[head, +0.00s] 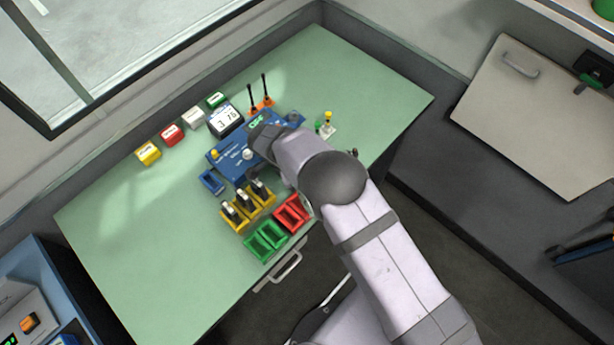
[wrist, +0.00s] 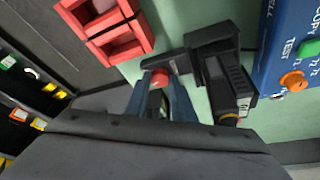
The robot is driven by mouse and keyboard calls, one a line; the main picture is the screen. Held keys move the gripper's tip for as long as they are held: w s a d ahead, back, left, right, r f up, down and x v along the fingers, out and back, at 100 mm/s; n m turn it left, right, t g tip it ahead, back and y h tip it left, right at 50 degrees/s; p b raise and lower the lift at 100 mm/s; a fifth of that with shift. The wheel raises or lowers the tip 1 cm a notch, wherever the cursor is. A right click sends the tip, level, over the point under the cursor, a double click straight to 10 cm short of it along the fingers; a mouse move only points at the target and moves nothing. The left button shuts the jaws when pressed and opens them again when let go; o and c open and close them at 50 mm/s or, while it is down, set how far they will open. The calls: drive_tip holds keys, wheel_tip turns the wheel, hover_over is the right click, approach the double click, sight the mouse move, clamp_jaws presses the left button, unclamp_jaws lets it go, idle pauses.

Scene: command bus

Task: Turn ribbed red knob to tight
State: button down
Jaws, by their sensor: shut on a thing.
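The red knob (wrist: 159,77) shows in the wrist view as a small red end between my fingertips, beside a black fixture (wrist: 222,72). My gripper (wrist: 160,92) is shut on it, with one blue-grey finger on each side. The knob's ribs and any tight mark cannot be made out. In the head view my arm hides the knob and the fingertips.
A red open holder (wrist: 112,45) lies close by in the wrist view. The blue panel (wrist: 292,30) with an orange knob (wrist: 292,80) is to the right. In the head view yellow holders (head: 235,220) and a green holder (head: 266,238) stand left of my arm. The table's left part is clear.

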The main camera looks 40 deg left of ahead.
drive_tip(key=c, duration=1.5)
unclamp_jaws()
drive_tip(key=shift+r, duration=0.1)
drive_tip(key=shift+b+v, duration=1.55)
drive_tip(key=shift+v, duration=2.05)
